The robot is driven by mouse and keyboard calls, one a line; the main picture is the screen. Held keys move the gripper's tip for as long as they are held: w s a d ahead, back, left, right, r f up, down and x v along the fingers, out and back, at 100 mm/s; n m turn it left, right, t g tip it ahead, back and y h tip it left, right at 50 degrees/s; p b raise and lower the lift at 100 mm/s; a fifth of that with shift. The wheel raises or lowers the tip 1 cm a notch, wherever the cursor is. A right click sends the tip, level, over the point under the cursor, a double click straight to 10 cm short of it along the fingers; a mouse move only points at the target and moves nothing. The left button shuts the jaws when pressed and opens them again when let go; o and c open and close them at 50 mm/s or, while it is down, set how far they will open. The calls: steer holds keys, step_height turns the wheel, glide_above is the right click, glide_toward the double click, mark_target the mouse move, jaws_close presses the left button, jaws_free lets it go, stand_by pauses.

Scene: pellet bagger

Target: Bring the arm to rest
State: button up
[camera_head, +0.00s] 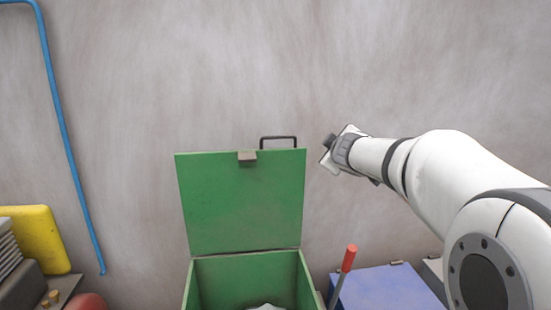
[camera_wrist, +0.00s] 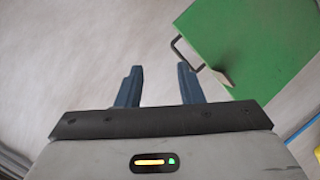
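My white arm reaches in from the right in the head view, raised above the blue surface. My gripper (camera_wrist: 160,82) shows in the wrist view with its two dark blue fingers apart and nothing between them. In the head view the wrist end (camera_head: 338,148) is small and the fingers are hard to make out. It is just right of the raised green lid (camera_head: 243,205). In the wrist view the lid (camera_wrist: 262,45) lies to the right of the fingers, with its black handle (camera_wrist: 186,52) close to the right finger.
A green box (camera_head: 245,268) stands open below the lid, with something whitish inside. A red-handled lever (camera_head: 349,258) and a blue lid-like panel (camera_head: 385,287) are right of it. A blue hose (camera_head: 62,130) and a yellow object (camera_head: 38,238) are at the left.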

steer(key=s+d+f+m+g+h+b, duration=0.1)
steer(key=s+d+f+m, duration=0.15)
steer(key=s, duration=0.35)
steer(key=s+d+f+m+g+h, duration=0.2)
steer(key=s+f+m, duration=0.1)
steer(key=s+f, duration=0.15)
steer(key=s+a+f+m+g+y, duration=0.1)
steer(key=s+f+g, duration=0.1)
steer(key=s+f, duration=0.4)
steer(key=s+a+f+m+g+y+b, duration=0.1)
steer(key=s+f, duration=0.5)
steer(key=s, duration=0.6)
steer(key=s+a+f+m+g+y, duration=0.1)
steer(key=s+a+f+m+g, duration=0.1)
steer(key=s+f+g, duration=0.3)
steer(key=s+m, duration=0.1)
steer(key=s, duration=0.3)
steer(key=shift+s+a+f+b, duration=0.15)
steer(key=shift+a+f+b, duration=0.2)
steer(key=shift+f+b, duration=0.05)
